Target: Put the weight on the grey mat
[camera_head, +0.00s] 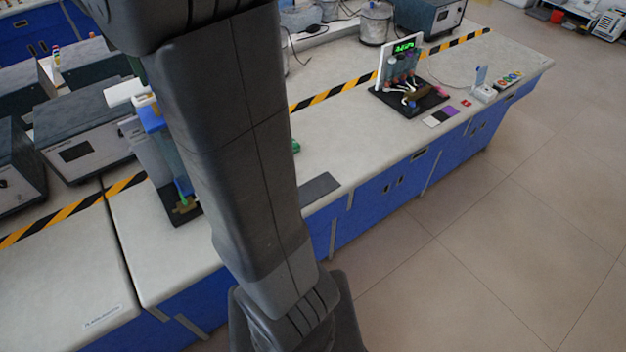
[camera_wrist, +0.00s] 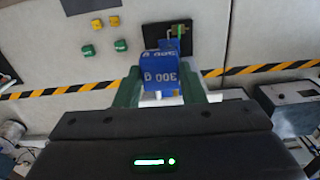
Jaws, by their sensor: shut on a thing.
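The blue weight (camera_wrist: 160,72), marked "300 g", is between the green fingers of my gripper (camera_wrist: 160,92) in the wrist view. My gripper is shut on it. The grey mat (camera_head: 320,192) lies flat at the front edge of the bench in the head view, just right of my arm, and its visible part is bare. A dark patch at the top edge of the wrist view looks like the same mat (camera_wrist: 92,5).
A small stand on a dark base (camera_wrist: 181,47) is close beyond the held weight. Several small yellow and green blocks (camera_wrist: 98,24) lie to its left. Grey instruments (camera_head: 80,130) stand at left. A display rig (camera_head: 410,85) stands farther right on the bench.

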